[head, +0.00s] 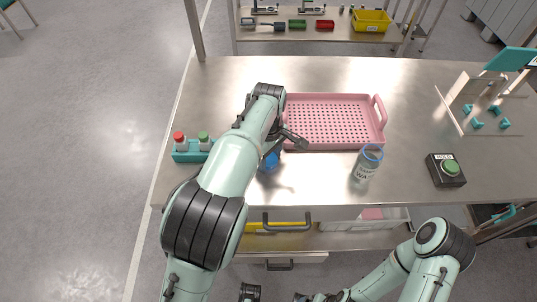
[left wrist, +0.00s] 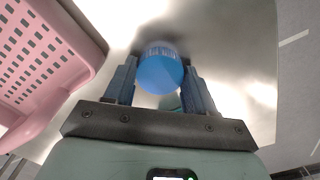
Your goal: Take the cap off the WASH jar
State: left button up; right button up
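The WASH jar (head: 366,166) stands upright on the steel table, right of the middle. It is clear, with a blue ring around a top that looks open. A blue cap (head: 270,161) is at my left gripper, over the table and left of the jar. In the left wrist view the round, ribbed cap (left wrist: 161,70) sits between the two fingertips of my left gripper (left wrist: 161,75), which appear to touch its sides. My right arm comes in at the lower right; its gripper is at the bottom edge, too cut off to read.
A pink perforated tray (head: 381,106) lies behind the jar. A teal rack (head: 188,156) with red- and green-capped bottles stands at the left. A black box with a green button (head: 447,169) and a fixture with teal blocks (head: 477,124) are at the right. Bare table surrounds the jar.

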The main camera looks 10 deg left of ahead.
aim_at(268, 159)
pick_arm(q)
jog(key=shift+o, duration=1.4)
notch_tip(268, 159, up, 12)
jog(key=p, duration=0.3)
jog(key=shift+r, duration=0.15)
